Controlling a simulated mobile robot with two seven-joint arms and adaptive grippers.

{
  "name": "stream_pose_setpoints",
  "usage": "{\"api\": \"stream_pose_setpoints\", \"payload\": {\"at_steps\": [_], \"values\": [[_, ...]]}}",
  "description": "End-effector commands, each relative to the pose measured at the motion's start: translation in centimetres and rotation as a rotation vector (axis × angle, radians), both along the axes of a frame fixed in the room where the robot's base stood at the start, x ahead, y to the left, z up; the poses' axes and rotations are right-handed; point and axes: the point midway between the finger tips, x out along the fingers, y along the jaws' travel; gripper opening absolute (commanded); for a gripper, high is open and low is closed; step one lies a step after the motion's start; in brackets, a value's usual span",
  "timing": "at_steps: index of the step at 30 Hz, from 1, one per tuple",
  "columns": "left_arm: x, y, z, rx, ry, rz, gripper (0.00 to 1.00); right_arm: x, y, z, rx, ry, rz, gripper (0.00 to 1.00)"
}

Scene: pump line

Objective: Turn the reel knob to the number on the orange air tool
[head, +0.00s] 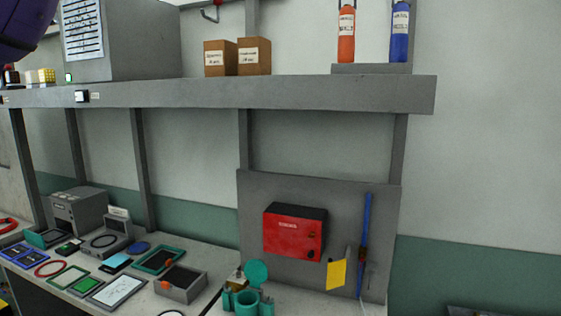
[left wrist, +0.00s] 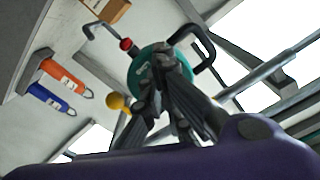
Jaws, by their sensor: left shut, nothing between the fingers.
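An orange air tool (head: 346,40) stands upright on the right part of the upper shelf. Its white label is too small to read here. It also shows in the left wrist view (left wrist: 63,76), with its label unreadable. A red box (head: 286,235) is mounted on the grey back panel below. Small dark round knobs (head: 311,253) sit on its right side; I cannot read any numbers or pointer, and cannot tell if one is the reel knob. My left gripper (left wrist: 164,62) is shut and empty, well away from the box. My right gripper is not in view.
A blue air tool (head: 399,36) stands right of the orange one. Cardboard boxes (head: 254,57) sit on the shelf. A blue rod (head: 365,235) and yellow tag (head: 336,274) hang right of the red box. Teal parts (head: 247,302) and trays (head: 181,284) crowd the bench.

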Motion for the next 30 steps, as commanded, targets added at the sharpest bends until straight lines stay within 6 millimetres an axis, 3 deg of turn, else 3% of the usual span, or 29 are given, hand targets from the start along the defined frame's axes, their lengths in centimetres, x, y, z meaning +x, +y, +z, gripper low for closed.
{"api": "stream_pose_setpoints", "payload": {"at_steps": [4,18,30], "values": [[-0.4,0.4,-0.4,0.001,0.007,0.003,0.00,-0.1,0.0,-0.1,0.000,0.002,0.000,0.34],[-5.2,2.2,-0.4,0.002,0.008,0.005,0.00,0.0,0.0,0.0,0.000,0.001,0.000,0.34],[-5.6,1.7,-0.4,0.000,0.006,-0.005,0.00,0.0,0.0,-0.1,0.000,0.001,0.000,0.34]]}}
